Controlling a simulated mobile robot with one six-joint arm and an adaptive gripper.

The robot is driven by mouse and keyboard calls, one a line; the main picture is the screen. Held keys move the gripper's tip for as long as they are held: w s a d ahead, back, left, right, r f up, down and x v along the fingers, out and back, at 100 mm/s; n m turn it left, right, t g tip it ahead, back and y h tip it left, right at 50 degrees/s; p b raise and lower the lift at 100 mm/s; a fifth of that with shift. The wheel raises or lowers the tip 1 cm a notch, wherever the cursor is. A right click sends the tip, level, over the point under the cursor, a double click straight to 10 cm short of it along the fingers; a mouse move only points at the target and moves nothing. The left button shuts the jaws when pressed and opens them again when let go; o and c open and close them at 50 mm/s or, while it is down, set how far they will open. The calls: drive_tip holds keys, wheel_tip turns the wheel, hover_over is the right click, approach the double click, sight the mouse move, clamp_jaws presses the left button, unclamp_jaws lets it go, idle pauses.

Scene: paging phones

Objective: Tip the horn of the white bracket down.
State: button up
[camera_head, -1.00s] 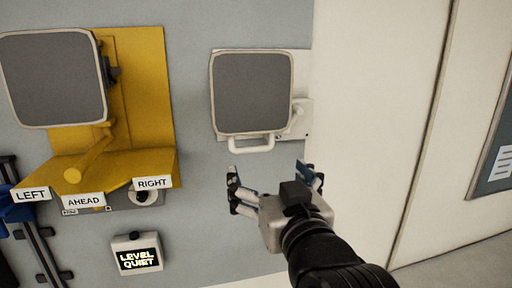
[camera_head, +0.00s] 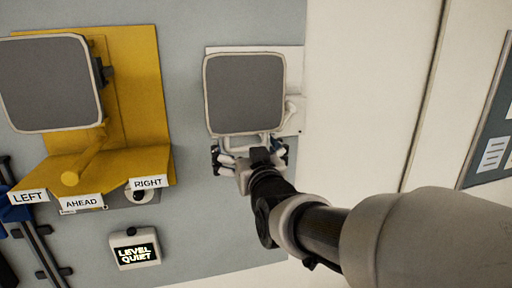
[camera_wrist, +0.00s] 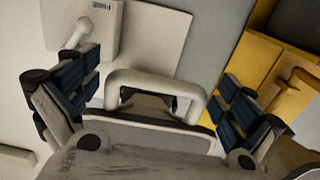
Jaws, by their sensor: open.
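The white bracket's backplate (camera_head: 296,62) is fixed to the grey wall, with a square grey-faced horn (camera_head: 243,94) in front of it. A white loop handle (camera_wrist: 155,80) sticks out from the horn's edge. In the head view the handle is at the horn's lower edge, mostly hidden behind my gripper (camera_head: 250,155). In the wrist view my gripper (camera_wrist: 153,88) is open, one finger on each side of the handle. Gaps show between the handle and the fingers. The horn's rim (camera_wrist: 150,132) shows close to my palm.
A yellow bracket (camera_head: 143,75) with another grey-faced horn (camera_head: 48,84) is on the left. Below it are LEFT, AHEAD and RIGHT labels and a knob (camera_head: 139,195). A small LEVEL QUIET box (camera_head: 135,250) sits lower. A white panel (camera_head: 370,80) is to the right.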

drive_tip(key=shift+c, duration=0.2)
drive_tip(key=c, duration=1.3)
drive_tip(key=shift+f, duration=0.1)
drive_tip(key=w+a+f+t+y+b, duration=0.1)
drive_tip(key=w+a+f+t+b, duration=0.2)
drive_tip(key=b, duration=2.3)
drive_tip(key=shift+w+f+t+y+b, duration=0.35)
drive_tip(key=shift+w+f+t, duration=0.85)
drive_tip(key=shift+w+f, duration=1.95)
drive_tip(key=shift+w+r, duration=0.4)
drive_tip(key=shift+r, duration=0.1)
